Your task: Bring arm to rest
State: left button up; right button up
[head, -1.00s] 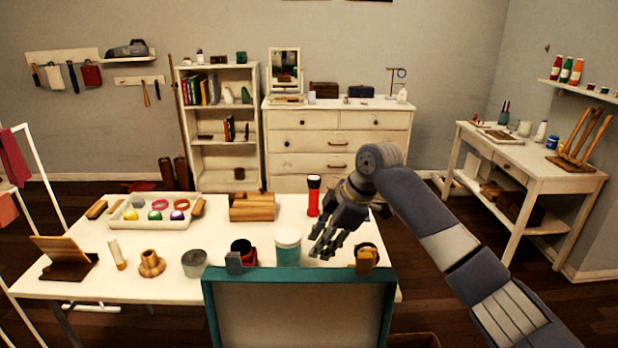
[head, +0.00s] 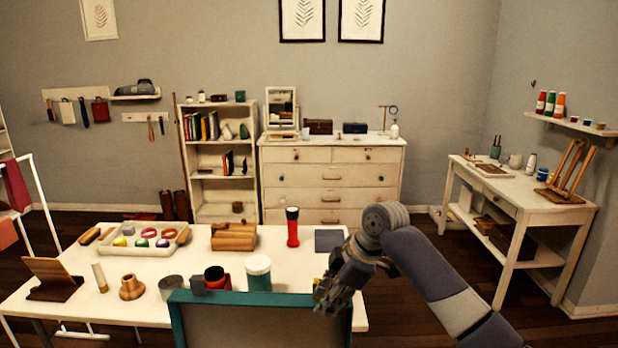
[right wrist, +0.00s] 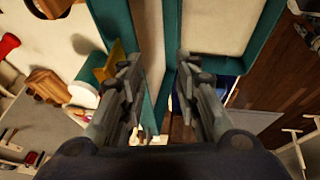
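My right arm comes in from the right in the head view. Its gripper (head: 330,300) is at the top right corner of the upright teal-edged case lid (head: 262,300). In the right wrist view the two fingers (right wrist: 160,95) are spread apart, and I see nothing held. The teal-edged case (right wrist: 225,30) with pale panels lies beyond the fingers, and a teal edge shows in the gap. A yellow piece (right wrist: 112,62) is close beside the left finger. My left gripper is not in view.
The white table (head: 70,318) holds a white-lidded teal jar (head: 258,275), a red flashlight (head: 292,228), a wooden block (head: 234,238), a dark blue square (head: 328,241) and a tray (head: 122,247) with coloured items. Floor (head: 400,265) is open right of the table.

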jog(key=s+d+f+m, duration=0.1)
jog(key=s+f+m, duration=0.6)
jog(key=s+f, duration=1.15)
jog(key=s+d+f+m+t+h, duration=0.15)
jog(key=s+d+m, duration=0.25)
jog(key=s+d, duration=0.5)
jog(key=s+d+f+m+h, duration=0.1)
jog(key=s+d+m+h, duration=0.35)
jog(key=s, duration=0.65)
notch_tip(320, 180, down, 26)
jog(key=s+d+g+y, duration=0.1)
jog(key=d+g, duration=0.1)
jog(key=s+d+f, duration=0.2)
jog(key=s+f, duration=1.4)
jog(key=s, duration=0.1)
jog(key=shift+s+d+f+g, duration=0.25)
jog(key=shift+d+f+g, duration=0.1)
